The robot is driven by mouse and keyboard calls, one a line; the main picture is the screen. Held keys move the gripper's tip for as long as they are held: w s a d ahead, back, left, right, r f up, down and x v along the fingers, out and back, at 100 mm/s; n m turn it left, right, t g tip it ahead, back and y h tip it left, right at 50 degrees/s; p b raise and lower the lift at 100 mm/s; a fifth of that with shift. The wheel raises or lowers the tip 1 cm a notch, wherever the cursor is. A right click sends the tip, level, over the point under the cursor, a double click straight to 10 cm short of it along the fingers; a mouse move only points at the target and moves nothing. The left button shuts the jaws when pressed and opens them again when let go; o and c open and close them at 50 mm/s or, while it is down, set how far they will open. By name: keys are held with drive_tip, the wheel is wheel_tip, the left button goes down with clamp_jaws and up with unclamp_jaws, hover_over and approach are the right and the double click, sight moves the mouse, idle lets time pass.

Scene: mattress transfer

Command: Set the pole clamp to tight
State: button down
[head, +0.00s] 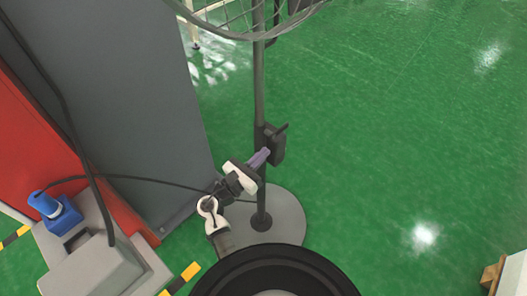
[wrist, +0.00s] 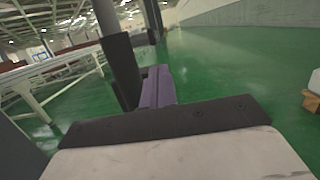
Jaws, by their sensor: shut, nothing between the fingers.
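The pole clamp (head: 276,144) is a dark block on a thin dark upright pole (head: 259,90), with a short lever (head: 282,128) sticking up to the right. My gripper (head: 262,155) has purple fingers, shut and empty, with their tips at the clamp's lower left side. Whether they touch it cannot be told. In the wrist view my gripper (wrist: 158,82) points forward just right of the pole (wrist: 114,50). A dark part of the clamp (wrist: 147,38) shows beyond the fingertips, mostly hidden by them.
The pole stands on a round grey base (head: 285,220). A wire basket or fan guard (head: 235,20) hangs above. At left are a grey cabinet (head: 120,90), a grey box with a blue plug (head: 45,205) and dark cables. Green floor (head: 400,130) is open to the right.

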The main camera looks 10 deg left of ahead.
sight(277, 140)
drive_tip(key=p+x, duration=0.1)
drive_tip(key=x, duration=0.6)
drive_tip(key=shift+w+d+r+p, duration=0.15)
drive_tip(key=shift+w+r+p, duration=0.05)
drive_tip(key=shift+r+p, duration=0.5)
drive_tip(key=shift+s+f, duration=0.1)
drive_tip(key=shift+f, duration=0.05)
